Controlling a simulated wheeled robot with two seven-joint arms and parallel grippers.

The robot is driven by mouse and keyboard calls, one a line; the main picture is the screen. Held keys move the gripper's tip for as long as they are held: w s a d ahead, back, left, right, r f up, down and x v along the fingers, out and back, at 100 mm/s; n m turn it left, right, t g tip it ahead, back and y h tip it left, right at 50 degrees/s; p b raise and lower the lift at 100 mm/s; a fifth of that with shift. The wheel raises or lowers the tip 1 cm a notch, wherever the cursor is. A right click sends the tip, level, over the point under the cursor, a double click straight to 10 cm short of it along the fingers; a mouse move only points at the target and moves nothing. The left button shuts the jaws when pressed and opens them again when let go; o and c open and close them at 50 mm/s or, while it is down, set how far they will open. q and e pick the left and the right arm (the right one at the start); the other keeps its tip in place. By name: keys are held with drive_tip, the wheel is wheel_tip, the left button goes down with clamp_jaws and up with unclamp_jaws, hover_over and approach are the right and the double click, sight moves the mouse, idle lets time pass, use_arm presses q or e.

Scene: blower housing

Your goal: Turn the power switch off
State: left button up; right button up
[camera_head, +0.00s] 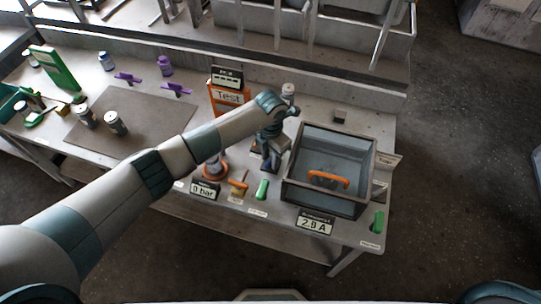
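My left gripper (267,160) hangs fingers-down over the bench, left of the grey open box and in front of the orange "Test" panel. Its fingers are small and partly hidden by the wrist, so I cannot tell whether they are open or shut. Near the front edge are a green lever (262,189), an orange-handled lever (239,187) and, at the right corner, another green lever (377,221). Their small labels are unreadable, so I cannot tell which is the power switch. The gripper appears apart from these levers. My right gripper is not in view.
The grey box (290,190) has an orange handle (328,180) inside. Displays read "0 bar" (205,190) and "2.9 A" (314,223). The orange "Test" panel (229,97) stands behind. A mat (150,115) with two jars lies left. The bench's back ledge bounds the work area.

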use_arm(q)
drive_tip(key=shift+f, duration=0.15)
clamp_jaws()
